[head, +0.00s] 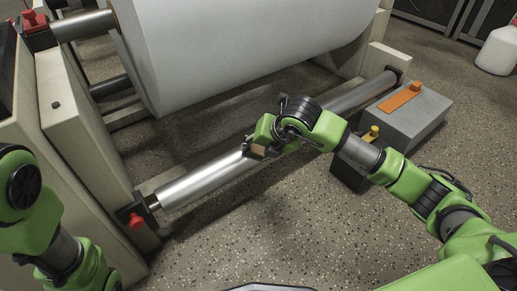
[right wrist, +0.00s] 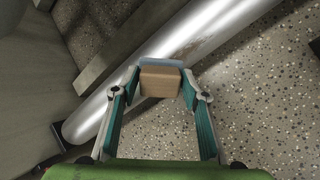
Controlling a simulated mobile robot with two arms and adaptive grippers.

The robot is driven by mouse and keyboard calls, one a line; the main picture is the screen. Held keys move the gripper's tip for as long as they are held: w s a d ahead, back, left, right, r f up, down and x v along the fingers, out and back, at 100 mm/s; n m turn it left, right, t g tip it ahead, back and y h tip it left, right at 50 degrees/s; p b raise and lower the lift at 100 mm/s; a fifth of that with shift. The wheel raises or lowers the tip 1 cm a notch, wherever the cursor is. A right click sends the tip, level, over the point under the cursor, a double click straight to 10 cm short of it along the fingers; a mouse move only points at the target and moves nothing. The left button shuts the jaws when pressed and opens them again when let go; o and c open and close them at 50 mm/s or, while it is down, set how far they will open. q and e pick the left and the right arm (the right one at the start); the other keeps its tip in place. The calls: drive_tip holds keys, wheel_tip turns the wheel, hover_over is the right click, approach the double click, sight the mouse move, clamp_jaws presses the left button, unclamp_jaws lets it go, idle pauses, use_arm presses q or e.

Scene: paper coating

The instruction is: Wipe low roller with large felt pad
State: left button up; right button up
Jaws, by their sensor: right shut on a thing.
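The low roller (head: 205,178) is a shiny metal cylinder running diagonally below the big white roll. It also crosses the right wrist view (right wrist: 118,105), where a brownish smear (right wrist: 200,47) shows on its surface. My right gripper (head: 252,149) is over the middle of the roller. In the right wrist view its two fingers (right wrist: 160,88) are shut on the felt pad, a tan block (right wrist: 160,83) with a pale blue-grey layer (right wrist: 160,63) facing the roller. I cannot tell whether the layer touches the roller. My left arm shows at the left edge; its gripper is out of view.
The white roll (head: 245,45) hangs above, between pale machine frames (head: 80,130). A red knob (head: 136,221) sits at the roller's near end. A grey box (head: 415,118) with an orange piece (head: 400,97) and a dark box with a yellow item (head: 371,132) stand right. Speckled floor lies open in front.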

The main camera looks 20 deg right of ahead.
drive_tip(key=shift+w+d+f, duration=0.1)
drive_tip(key=shift+w+d, duration=1.65)
drive_tip(key=shift+d, duration=2.9)
drive_tip(key=shift+s+a+p, duration=0.6)
drive_tip(key=shift+a+p, duration=0.2)
drive_tip(key=shift+a, duration=0.8)
drive_tip(key=shift+s+a+p, duration=0.55)
drive_tip(key=shift+a+p, duration=0.3)
drive_tip(key=shift+a, duration=0.7)
drive_tip(key=shift+s+a+p, duration=0.6)
drive_tip(key=shift+a+p, duration=0.2)
drive_tip(key=shift+a, duration=0.8)
